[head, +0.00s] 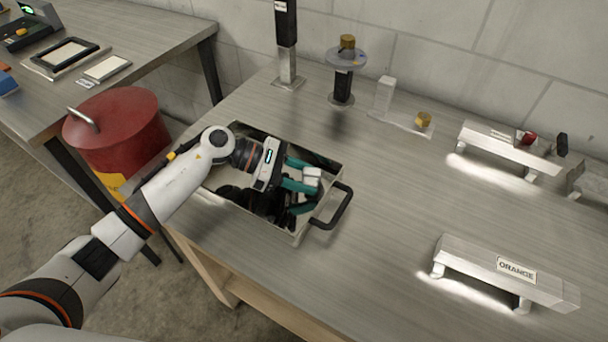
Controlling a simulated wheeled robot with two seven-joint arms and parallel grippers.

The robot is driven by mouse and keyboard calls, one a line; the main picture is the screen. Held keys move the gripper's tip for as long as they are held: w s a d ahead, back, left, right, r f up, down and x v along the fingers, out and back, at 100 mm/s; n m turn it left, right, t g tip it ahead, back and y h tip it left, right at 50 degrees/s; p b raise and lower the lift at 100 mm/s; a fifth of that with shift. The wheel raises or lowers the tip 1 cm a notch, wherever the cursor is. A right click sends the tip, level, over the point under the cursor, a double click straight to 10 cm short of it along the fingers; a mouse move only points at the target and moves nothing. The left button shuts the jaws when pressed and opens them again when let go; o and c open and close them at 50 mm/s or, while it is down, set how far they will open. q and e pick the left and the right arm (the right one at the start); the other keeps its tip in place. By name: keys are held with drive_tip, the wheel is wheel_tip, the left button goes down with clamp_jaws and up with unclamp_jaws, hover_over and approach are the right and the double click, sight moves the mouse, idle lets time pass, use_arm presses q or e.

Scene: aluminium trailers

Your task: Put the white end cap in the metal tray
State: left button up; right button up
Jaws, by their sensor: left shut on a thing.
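The metal tray (258,221) is a light, open box with a black handle on its right side, standing on the workbench. My left gripper (310,177) reaches over the tray from the left, its teal fingers over the right part of the opening. It is shut on a small white block-like piece, which looks like the white end cap (312,174). I cannot tell whether the piece touches the tray's contents. Dark objects lie inside the tray, partly hidden by the gripper. My right gripper is not in view.
A bracket labelled ORANGE (505,276) stands at the front right, another metal bracket (505,150) at the back right. A black post with a disc (345,62) stands behind the tray. A red drum (120,130) is at left.

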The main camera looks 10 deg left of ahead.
use_arm(q)
drive_tip(key=shift+f+b, duration=0.2)
drive_tip(key=shift+b, duration=0.1)
drive_tip(key=o, duration=0.9)
drive_tip(key=shift+r, duration=0.1)
drive_tip(key=shift+o, duration=0.2)
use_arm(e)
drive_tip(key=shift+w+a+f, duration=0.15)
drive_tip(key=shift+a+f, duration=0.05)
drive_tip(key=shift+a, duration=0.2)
use_arm(q)
drive_tip(key=shift+r, duration=0.15)
drive_tip(key=shift+a, duration=0.25)
drive_tip(key=b+v, duration=0.2)
drive_tip(key=v, duration=0.9)
drive_tip(key=shift+a+r, duration=0.15)
drive_tip(key=shift+a, duration=0.15)
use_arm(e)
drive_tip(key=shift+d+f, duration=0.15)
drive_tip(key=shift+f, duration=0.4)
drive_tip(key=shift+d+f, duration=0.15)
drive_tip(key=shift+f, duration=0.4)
